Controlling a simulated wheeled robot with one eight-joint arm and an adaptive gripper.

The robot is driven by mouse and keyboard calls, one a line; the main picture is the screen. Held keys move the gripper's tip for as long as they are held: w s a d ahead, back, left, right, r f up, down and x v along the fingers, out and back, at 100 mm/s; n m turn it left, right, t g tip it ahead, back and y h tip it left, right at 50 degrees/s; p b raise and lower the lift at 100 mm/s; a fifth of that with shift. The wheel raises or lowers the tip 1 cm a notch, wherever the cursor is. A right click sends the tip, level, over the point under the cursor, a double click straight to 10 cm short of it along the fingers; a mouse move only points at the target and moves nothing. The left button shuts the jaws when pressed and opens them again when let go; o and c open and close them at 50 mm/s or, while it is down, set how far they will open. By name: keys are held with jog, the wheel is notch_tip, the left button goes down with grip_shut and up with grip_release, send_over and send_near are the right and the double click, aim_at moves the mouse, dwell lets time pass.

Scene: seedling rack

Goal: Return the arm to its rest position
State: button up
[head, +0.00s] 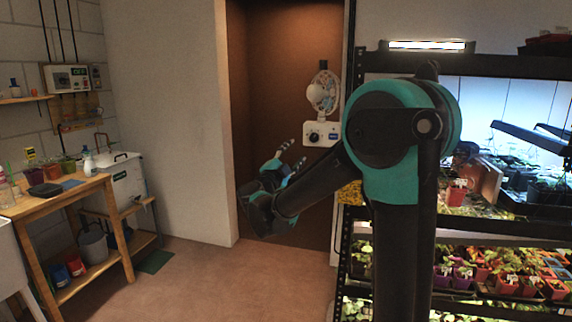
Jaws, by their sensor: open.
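My arm stands in the middle right of the head view, a dark column with a teal shoulder joint and a link reaching down to the left. My gripper (287,160) is at the end of it, with its fingers raised and spread apart. It is open, and I see nothing between its fingers. It hangs in free air in front of the brown doorway panel, apart from the rack. Part of the wrist is hidden behind the arm link.
The black seedling rack (350,215) with potted seedlings and a lit lamp stands on the right, partly behind my arm. A white fan unit (321,133) shows behind my gripper. A wooden bench (60,196) with pots stands at the left. The floor between (200,285) is clear.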

jog(key=s+a+f+n+g+y, duration=0.15)
jog(key=s+f+n+y, duration=0.25)
jog(key=f+n+y, duration=0.4)
jog(key=s+a+f+n+g+y, duration=0.1)
jog(key=s+f+n+g+y, duration=0.1)
jog(key=s+f+n+y, duration=0.5)
jog(key=s+d+f+n+g+h, duration=0.1)
jog(key=s+d+f+g, duration=0.4)
jog(key=s+f, duration=0.5)
jog(key=s+d+f+n+g+h, duration=0.2)
jog(key=s+d+f+g, duration=0.3)
jog(key=s+d+f, duration=0.4)
jog(key=shift+s+d+f+h, duration=0.25)
jog(key=shift+s+f+h, duration=0.15)
jog(key=shift+s+f, duration=0.55)
jog(key=shift+r, duration=0.1)
